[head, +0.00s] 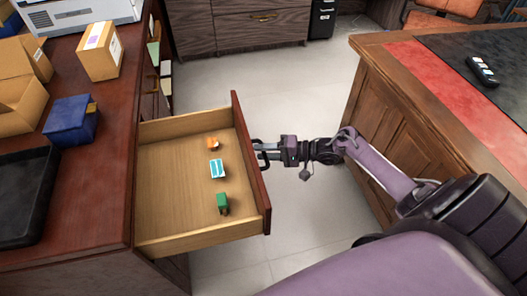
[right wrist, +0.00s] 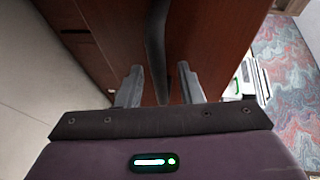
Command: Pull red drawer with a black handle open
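The red-brown drawer (head: 185,228) is pulled well out from the desk on the left, and its light wooden inside shows. Its front panel (head: 252,165) faces right. My right gripper (head: 264,151) is at the outer side of that panel, by the black handle (head: 257,146). In the right wrist view, the black handle (right wrist: 156,50) runs between the two fingers of my right gripper (right wrist: 160,90). The fingers stand apart, with a gap showing on each side of the handle. My left gripper is not in view.
The drawer holds an orange item (head: 212,143), a teal-and-white box (head: 216,169) and a green item (head: 222,203). Cardboard boxes, a blue box (head: 71,121) and a black tray (head: 24,200) lie on the desk top. Another wooden desk (head: 395,100) stands right; floor lies between.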

